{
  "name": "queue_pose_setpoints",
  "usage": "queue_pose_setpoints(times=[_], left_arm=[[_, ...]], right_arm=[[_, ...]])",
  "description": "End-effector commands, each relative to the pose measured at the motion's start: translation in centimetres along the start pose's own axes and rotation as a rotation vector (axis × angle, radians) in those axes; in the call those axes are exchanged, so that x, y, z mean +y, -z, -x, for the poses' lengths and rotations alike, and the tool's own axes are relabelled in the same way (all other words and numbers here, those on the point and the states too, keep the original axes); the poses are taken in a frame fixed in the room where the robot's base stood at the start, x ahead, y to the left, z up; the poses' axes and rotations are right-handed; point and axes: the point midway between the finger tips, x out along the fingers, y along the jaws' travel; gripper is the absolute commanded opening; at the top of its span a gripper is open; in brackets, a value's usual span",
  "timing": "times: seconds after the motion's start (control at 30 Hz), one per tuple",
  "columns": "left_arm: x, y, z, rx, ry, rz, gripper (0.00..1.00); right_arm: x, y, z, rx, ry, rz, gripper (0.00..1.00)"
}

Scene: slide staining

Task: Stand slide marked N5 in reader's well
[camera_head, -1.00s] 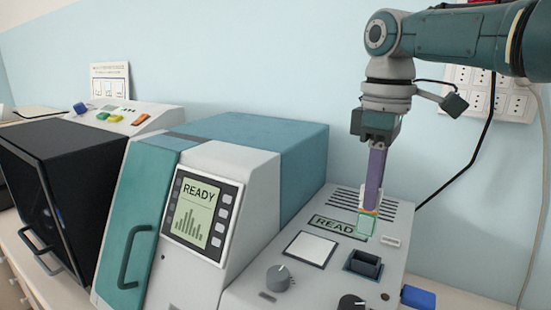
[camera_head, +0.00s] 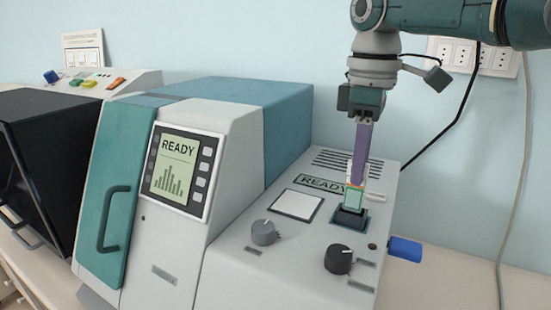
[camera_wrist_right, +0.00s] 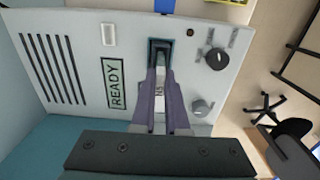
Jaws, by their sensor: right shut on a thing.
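My right gripper (camera_head: 357,180), with long purple fingers, is shut on a thin upright slide (camera_head: 354,197) with a greenish lower part. In the right wrist view the slide's pale label reads N5 (camera_wrist_right: 159,92), between the fingers (camera_wrist_right: 160,88). The reader's well (camera_head: 349,218) is a dark raised socket on the grey sloping panel; it also shows in the right wrist view (camera_wrist_right: 160,44). The slide's lower end is at the well's mouth; I cannot tell how deep it sits. My left gripper is not in view.
The reader (camera_head: 232,255) has a READY plate (camera_head: 322,183), a white square pad (camera_head: 297,205) and two knobs, grey (camera_head: 263,232) and black (camera_head: 338,259), near the well. A READY screen (camera_head: 177,175) stands left. A blue object (camera_head: 405,249) is at the right edge.

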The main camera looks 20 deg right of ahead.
Motion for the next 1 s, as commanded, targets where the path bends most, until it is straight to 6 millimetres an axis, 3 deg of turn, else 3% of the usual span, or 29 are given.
queue_pose_setpoints(times=[0.37, 0.87, 0.9, 1.0], left_arm=[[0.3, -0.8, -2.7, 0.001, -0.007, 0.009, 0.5], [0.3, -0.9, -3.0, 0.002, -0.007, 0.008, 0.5], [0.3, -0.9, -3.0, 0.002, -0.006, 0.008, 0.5], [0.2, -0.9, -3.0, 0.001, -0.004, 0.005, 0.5]], right_arm=[[0.0, 0.0, -2.6, 0.0, -0.001, 0.001, 0.0], [0.0, 0.0, -3.4, 0.001, 0.0, 0.0, 0.0], [0.0, 0.0, -3.4, 0.001, 0.0, 0.001, 0.13], [0.0, 0.0, -3.4, 0.001, 0.0, 0.001, 0.24]])
